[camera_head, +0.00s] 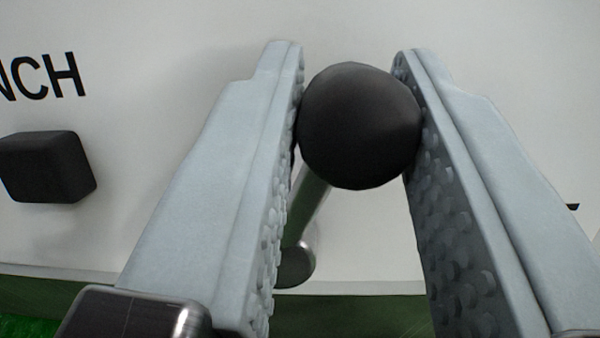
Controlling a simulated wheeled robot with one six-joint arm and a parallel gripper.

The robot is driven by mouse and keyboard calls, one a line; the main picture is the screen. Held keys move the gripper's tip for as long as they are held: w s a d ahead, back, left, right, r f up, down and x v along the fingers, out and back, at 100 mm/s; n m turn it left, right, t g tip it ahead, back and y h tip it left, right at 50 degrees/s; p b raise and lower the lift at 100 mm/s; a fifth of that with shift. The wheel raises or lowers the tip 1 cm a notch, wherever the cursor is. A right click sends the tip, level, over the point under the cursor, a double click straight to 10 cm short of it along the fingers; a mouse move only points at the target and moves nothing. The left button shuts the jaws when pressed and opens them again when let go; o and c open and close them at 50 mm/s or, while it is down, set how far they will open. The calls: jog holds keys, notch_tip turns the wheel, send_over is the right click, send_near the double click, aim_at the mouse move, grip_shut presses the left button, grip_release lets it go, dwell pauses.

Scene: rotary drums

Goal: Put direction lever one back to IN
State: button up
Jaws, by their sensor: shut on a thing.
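The direction lever has a black ball knob (360,125) on a grey metal rod (307,205). The rod runs down and slightly left from the knob to a round metal end near the bottom edge of the white panel. My gripper (355,110) is shut on the black knob, with one grey finger pressed to its left side and one to its right. No lever number and no IN mark can be read in this view. The lower right of the rod's surroundings is partly hidden by my fingers.
A white panel (200,40) fills the background, with black letters ending in "NCH" (45,78) at upper left. A black block (47,166) sticks out below them. A green surface (350,315) lies below the panel. A small dark mark (573,206) shows at far right.

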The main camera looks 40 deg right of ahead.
jog(key=shift+w+a+f, duration=0.15)
jog(key=shift+w+a, duration=1.55)
jog(key=o, duration=0.8)
jog(key=v, duration=1.7)
jog(key=s+d+f+n+g+y, duration=0.1)
jog(key=s+d+f+n+y, duration=0.25)
jog(key=s, duration=0.35)
jog(key=s+d+f+n+y, duration=0.3)
jog(key=s+f+y, duration=0.15)
jog(key=s, duration=0.25)
jog(key=s+r+n+t+y, duration=0.1)
jog(key=s+t, duration=0.1)
jog(key=s, duration=0.3)
jog(key=s+r+n+t+y, duration=0.1)
jog(key=s+t+y, duration=0.1)
jog(key=s, duration=0.4)
jog(key=s+r+n+t+y, duration=0.1)
jog(key=s+t+y, duration=0.1)
jog(key=s, duration=0.4)
jog(key=shift+d+r+n, duration=0.1)
jog(key=shift+d+n, duration=0.15)
